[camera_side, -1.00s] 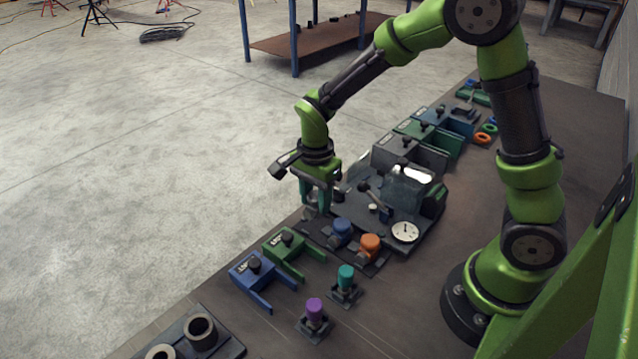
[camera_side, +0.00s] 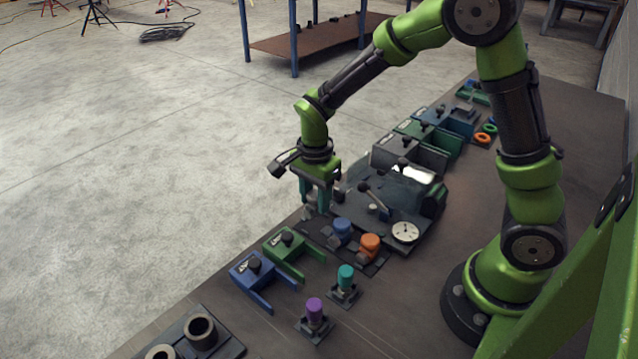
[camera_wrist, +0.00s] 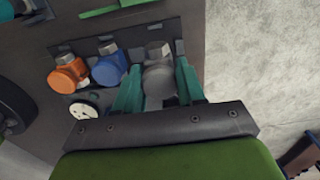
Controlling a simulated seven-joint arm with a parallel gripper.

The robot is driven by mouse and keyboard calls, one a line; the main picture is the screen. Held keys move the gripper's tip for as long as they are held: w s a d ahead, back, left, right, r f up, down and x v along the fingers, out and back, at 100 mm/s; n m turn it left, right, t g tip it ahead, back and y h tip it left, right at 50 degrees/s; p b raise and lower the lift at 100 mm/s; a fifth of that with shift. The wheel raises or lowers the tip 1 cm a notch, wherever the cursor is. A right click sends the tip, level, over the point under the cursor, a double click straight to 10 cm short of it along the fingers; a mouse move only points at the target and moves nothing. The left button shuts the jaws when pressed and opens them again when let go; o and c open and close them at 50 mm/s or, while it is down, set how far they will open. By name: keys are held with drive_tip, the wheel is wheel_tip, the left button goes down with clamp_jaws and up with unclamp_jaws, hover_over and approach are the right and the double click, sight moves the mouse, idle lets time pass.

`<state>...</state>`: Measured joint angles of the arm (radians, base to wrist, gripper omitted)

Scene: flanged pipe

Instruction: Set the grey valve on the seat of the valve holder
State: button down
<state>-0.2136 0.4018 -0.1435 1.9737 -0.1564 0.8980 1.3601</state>
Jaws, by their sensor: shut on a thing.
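My gripper (camera_wrist: 158,88) is shut on the grey valve (camera_wrist: 158,72), with one teal finger on each side of its body. In the side view my gripper (camera_side: 316,200) points down over the far end of the dark valve holder (camera_side: 318,234), and the fingers hide much of the valve. The holder's plate also shows in the wrist view (camera_wrist: 75,48). A blue valve (camera_wrist: 109,66) and an orange valve (camera_wrist: 69,74) stand on it in a row beside the grey one. I cannot tell whether the grey valve touches its seat.
A gauge fixture (camera_side: 405,232) stands close to the right of my gripper. Green (camera_side: 292,250) and blue (camera_side: 262,275) clamps lie nearer the camera. Teal (camera_side: 345,280) and purple (camera_side: 314,312) capped parts stand beside them. The table edge is just left of my gripper.

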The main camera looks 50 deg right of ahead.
sight(315, 208)
drive_tip(key=shift+f, duration=0.1)
drive_tip(key=shift+f, duration=1.1)
drive_tip(key=shift+f, duration=0.5)
idle(0.4)
drive_tip(key=shift+c, duration=0.9)
unclamp_jaws()
drive_tip(key=shift+r, duration=3.5)
